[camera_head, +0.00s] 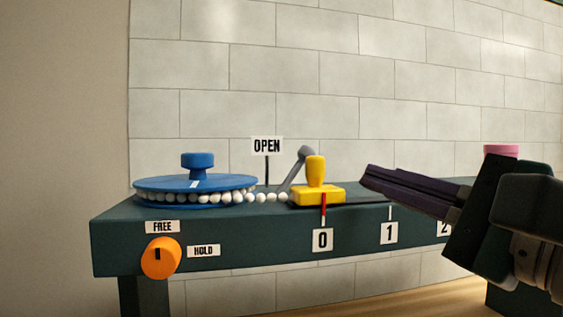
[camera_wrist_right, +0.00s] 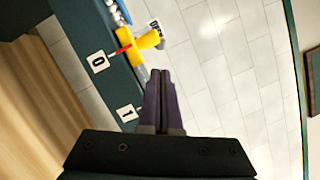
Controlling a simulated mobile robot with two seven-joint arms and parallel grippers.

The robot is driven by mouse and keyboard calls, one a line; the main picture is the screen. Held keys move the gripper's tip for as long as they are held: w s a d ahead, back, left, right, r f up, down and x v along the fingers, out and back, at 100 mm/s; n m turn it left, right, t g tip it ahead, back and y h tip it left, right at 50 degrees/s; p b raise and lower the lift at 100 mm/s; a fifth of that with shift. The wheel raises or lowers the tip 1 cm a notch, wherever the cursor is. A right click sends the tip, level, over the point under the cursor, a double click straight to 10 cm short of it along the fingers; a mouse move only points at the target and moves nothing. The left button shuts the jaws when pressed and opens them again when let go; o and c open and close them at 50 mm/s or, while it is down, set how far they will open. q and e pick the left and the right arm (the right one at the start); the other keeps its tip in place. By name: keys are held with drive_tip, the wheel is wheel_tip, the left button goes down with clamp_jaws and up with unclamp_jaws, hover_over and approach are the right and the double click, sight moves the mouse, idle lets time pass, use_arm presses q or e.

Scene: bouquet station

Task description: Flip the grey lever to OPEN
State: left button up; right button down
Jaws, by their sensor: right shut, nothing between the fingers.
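The grey lever (camera_head: 298,166) stands on the bench behind the yellow block, leaning up to the right in the head view; its lower end is partly hidden. The OPEN sign (camera_head: 267,146) stands on a thin post to the left of the lever. My right gripper (camera_head: 366,178) is shut and empty, to the right of the yellow block and lever, with its fingers pointing left. In the right wrist view its dark purple fingers (camera_wrist_right: 160,75) lie together. My left gripper is not in view.
The yellow slider block (camera_head: 317,194) with a knob sits at mark 0 on the dark green bench (camera_head: 110,232). A blue reel (camera_head: 197,184) with white beads is on the left. An orange dial (camera_head: 161,257) is on the front, between FREE and HOLD. A tiled wall stands behind.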

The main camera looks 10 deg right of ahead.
sight(312, 152)
drive_tip(key=x, duration=0.8)
drive_tip(key=shift+p, duration=0.4)
drive_tip(key=shift+r, duration=0.1)
drive_tip(key=r+n+p, duration=0.1)
drive_tip(key=n+p, duration=0.1)
drive_tip(key=a+r+n+g+p, duration=0.1)
drive_tip(key=p, duration=0.2)
drive_tip(key=shift+s+n, duration=0.1)
drive_tip(key=shift+n, duration=0.3)
drive_tip(key=shift+a+f+n+g+p, duration=0.15)
drive_tip(key=shift+f+n+g+p, duration=0.15)
drive_tip(key=shift+n, duration=0.2)
